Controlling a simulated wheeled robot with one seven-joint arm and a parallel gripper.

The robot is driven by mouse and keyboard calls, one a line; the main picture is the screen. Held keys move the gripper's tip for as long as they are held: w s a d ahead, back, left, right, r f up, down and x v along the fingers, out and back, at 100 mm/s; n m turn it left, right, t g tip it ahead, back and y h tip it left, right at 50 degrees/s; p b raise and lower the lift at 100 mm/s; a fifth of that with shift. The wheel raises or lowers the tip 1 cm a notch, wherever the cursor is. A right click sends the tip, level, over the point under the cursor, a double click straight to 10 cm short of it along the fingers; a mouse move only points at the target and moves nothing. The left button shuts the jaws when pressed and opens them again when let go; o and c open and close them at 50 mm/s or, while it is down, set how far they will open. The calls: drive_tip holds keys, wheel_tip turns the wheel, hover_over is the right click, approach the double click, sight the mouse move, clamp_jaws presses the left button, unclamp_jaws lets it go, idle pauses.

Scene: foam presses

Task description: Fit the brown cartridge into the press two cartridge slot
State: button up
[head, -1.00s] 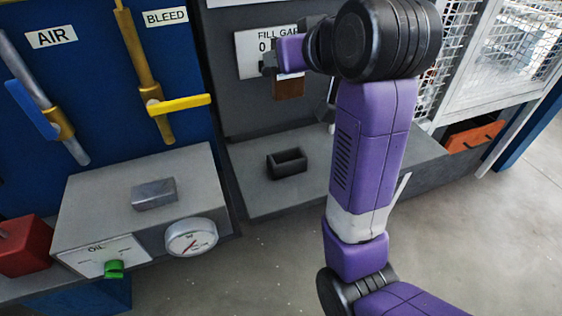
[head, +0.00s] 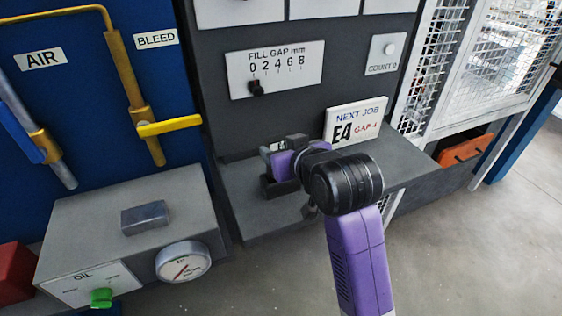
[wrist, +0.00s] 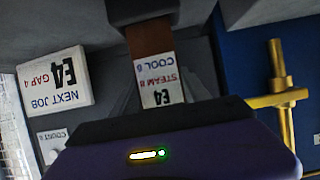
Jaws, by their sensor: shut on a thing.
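My gripper (head: 281,150) is shut on the brown cartridge (wrist: 150,40) just above the dark open-topped slot (head: 270,188) on the press ledge. The cartridge's white label, reading E4, STEAM 8 and COOL 6, appears upside down in the wrist view (wrist: 160,80). The brown lower part reaches the dark slot block (wrist: 150,10) at the top edge of the wrist view. I cannot tell whether its end is inside the slot or only over it. In the head view my gripper hides most of the cartridge and part of the slot.
A card reading NEXT JOB E4 GAP 4 (head: 356,124) stands behind my wrist at the right. The FILL GAP scale (head: 276,70) is above the slot. A grey cabinet (head: 130,245) with a metal block and gauge is at left. Mesh guarding (head: 500,60) is at right.

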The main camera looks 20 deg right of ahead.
drive_tip(key=shift+f, duration=1.75)
drive_tip(key=shift+f, duration=0.2)
drive_tip(key=o, duration=1.4)
drive_tip(key=shift+r, duration=0.1)
drive_tip(key=shift+r, duration=0.15)
drive_tip(key=v, duration=1.2)
